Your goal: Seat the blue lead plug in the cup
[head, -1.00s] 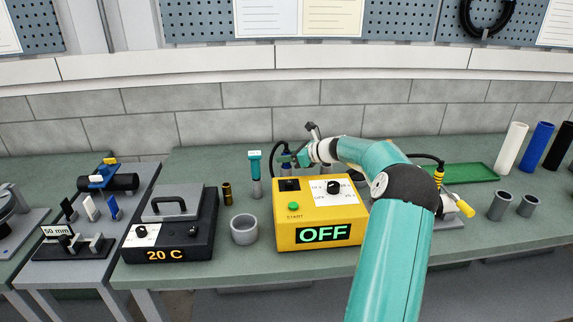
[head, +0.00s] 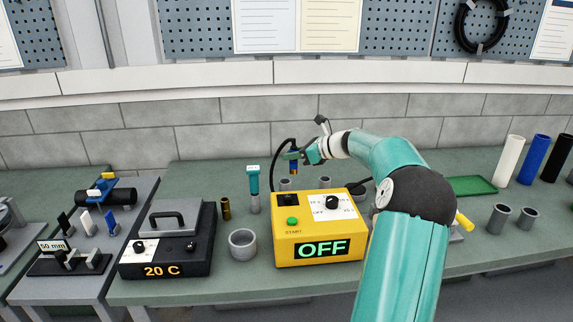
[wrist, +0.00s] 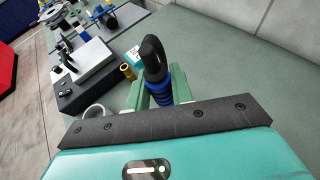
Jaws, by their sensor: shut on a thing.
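My gripper (head: 302,156) is shut on the blue lead plug (head: 294,163) behind the yellow box. The plug hangs roughly upright, with a yellowish band near its lower end. A black cable arches from its top. In the wrist view my gripper's green fingers (wrist: 160,93) stand on either side of the ribbed blue plug (wrist: 161,87). Two small grey cups stand behind the yellow box, a left cup (head: 285,184) and a right cup (head: 325,182). The plug appears above the left cup, apart from it. The wrist view does not show what lies under the plug.
The yellow box (head: 288,248) reading OFF stands in front of the cups. A teal-topped post (head: 253,180), a brass cylinder (head: 226,209), a wide grey ring (head: 242,243) and a dark 20 C heater (head: 160,255) stand left.

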